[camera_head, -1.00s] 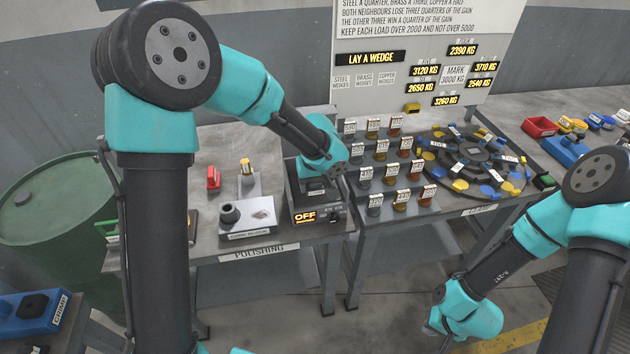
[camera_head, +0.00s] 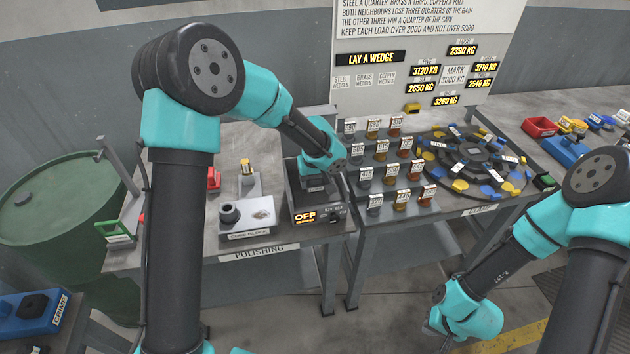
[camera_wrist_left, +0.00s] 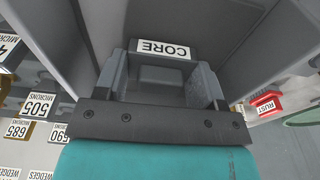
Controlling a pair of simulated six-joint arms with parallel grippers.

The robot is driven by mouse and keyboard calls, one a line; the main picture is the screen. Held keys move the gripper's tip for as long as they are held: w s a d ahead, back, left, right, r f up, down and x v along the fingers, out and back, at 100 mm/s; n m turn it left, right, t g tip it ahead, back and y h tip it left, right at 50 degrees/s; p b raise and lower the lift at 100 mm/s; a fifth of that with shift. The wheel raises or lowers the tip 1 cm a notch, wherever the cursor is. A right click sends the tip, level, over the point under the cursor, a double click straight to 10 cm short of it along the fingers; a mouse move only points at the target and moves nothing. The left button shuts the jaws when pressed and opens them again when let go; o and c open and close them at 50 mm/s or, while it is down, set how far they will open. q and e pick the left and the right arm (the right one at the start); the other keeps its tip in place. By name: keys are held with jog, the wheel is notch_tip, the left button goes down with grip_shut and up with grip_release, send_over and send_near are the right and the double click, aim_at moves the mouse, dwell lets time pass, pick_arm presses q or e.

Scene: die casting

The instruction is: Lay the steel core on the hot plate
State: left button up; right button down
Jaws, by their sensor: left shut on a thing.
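My left gripper (camera_wrist_left: 163,82) is shut on the steel core (camera_wrist_left: 160,74), a grey block with a white CORE label between the fingers in the left wrist view. In the head view my left wrist hangs over the hot plate (camera_head: 296,200), a dark grey box with a lit OFF display on its front. The wrist and gripper hide much of the plate's top, so I cannot tell whether the core touches it. My right gripper (camera_head: 438,326) hangs low at the right, off the tables; its fingers do not show clearly.
Left of the hot plate stand a core block (camera_head: 246,218) with a dark peg and a red item (camera_head: 213,179). Right of it are labelled wedges in rows (camera_head: 388,175) and a round dial (camera_head: 470,162). A green barrel (camera_head: 60,225) stands far left.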

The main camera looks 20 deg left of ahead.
aim_at(316, 186)
pick_arm(q)
jog(key=shift+f, duration=0.25)
jog(key=o, duration=1.3)
jog(key=shift+o, duration=0.2)
notch_tip(316, 186, up, 12)
jog(key=s, duration=0.1)
jog(key=shift+d, duration=0.35)
jog(key=shift+s+r, duration=0.1)
